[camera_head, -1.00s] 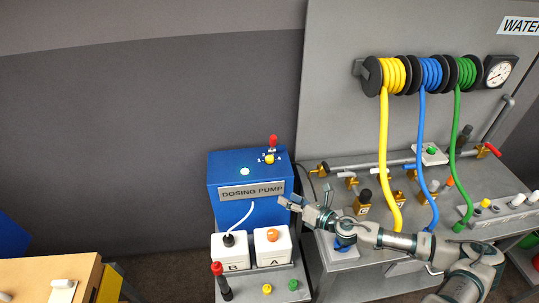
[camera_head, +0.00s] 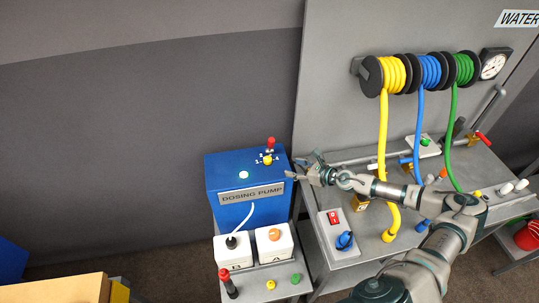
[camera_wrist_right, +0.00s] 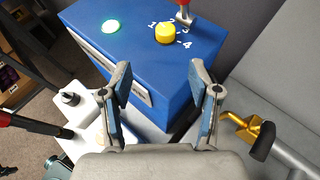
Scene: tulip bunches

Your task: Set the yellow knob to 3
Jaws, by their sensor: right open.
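My right gripper (camera_head: 303,168) is at the right edge of the box. In the right wrist view the open fingers (camera_wrist_right: 163,82) straddle empty space short of the knob, not touching it. My left gripper does not show.
A red-handled lever (camera_wrist_right: 185,14) stands just behind the knob, and a green lamp (camera_wrist_right: 111,25) is on the box. White containers A (camera_head: 275,243) and B (camera_head: 233,252) stand in front. A brass valve (camera_wrist_right: 242,126) is at the right.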

